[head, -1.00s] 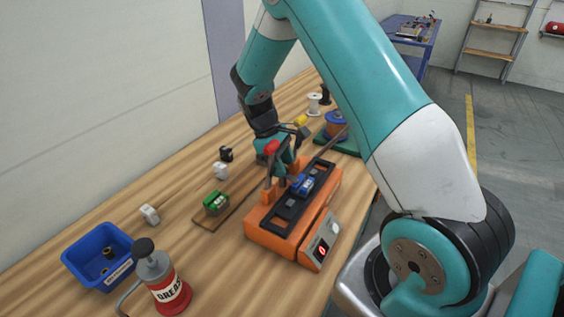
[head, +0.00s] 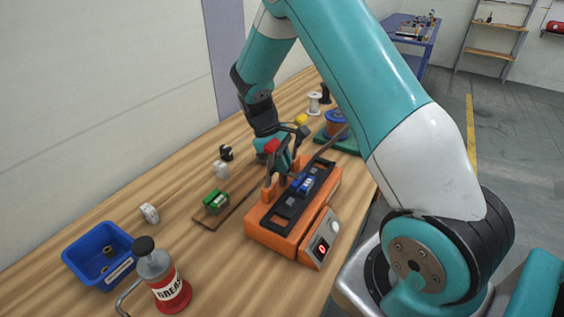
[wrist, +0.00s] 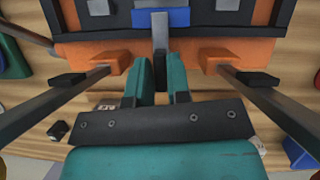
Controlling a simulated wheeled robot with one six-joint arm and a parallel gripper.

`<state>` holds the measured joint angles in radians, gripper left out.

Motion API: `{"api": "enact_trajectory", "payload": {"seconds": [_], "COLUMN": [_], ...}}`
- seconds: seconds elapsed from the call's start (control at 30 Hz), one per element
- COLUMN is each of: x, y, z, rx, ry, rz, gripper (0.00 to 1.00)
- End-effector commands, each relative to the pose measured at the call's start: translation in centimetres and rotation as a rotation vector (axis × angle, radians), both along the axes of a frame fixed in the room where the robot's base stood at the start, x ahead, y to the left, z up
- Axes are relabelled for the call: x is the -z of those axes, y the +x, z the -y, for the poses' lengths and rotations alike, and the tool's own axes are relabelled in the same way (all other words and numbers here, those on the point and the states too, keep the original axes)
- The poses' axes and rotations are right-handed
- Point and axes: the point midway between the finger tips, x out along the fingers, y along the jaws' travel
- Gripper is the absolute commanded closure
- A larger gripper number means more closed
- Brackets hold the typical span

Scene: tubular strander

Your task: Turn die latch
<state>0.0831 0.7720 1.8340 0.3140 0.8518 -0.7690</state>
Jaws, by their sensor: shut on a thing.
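An orange die machine (head: 272,238) with a black top plate stands on the wooden bench. A blue die block (head: 302,184) sits in the middle of the plate; its edge also shows at the top of the wrist view (wrist: 178,17). A grey latch bar (wrist: 160,38) extends from the blue block toward me. My gripper (wrist: 161,85) is shut on this bar, with one teal finger on each side. In the head view, my gripper (head: 285,168) is at the machine's far left side, and the grasp itself is mostly hidden there.
Two dark lever arms (wrist: 62,98) (wrist: 262,98) rise from orange brackets on both sides of my fingers. A green block (head: 215,201), a blue bin (head: 100,252) and a grease can (head: 165,284) stand left of the machine. A spool (head: 337,122) stands behind.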

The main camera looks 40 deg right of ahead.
Motion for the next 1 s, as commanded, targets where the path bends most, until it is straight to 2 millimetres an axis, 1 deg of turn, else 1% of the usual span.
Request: {"api": "enact_trajectory", "payload": {"seconds": [0.03, 0.6, 0.63, 0.73, 0.77, 1.0], "x": [-0.17, -0.27, -0.27, -0.25, -0.22, -0.13], "y": [0.37, 0.47, 0.47, 0.42, 0.38, 0.22], "z": [0.19, 0.25, 0.25, 0.22, 0.20, 0.10], "rx": [0.000, 0.000, 0.001, 0.000, 0.001, 0.000], "ry": [-0.004, -0.006, -0.006, -0.005, -0.005, -0.003], "rz": [0.015, 0.018, 0.019, 0.016, 0.015, 0.008], "gripper": [1.00, 1.00, 0.78, 0.55, 0.52, 0.52]}}
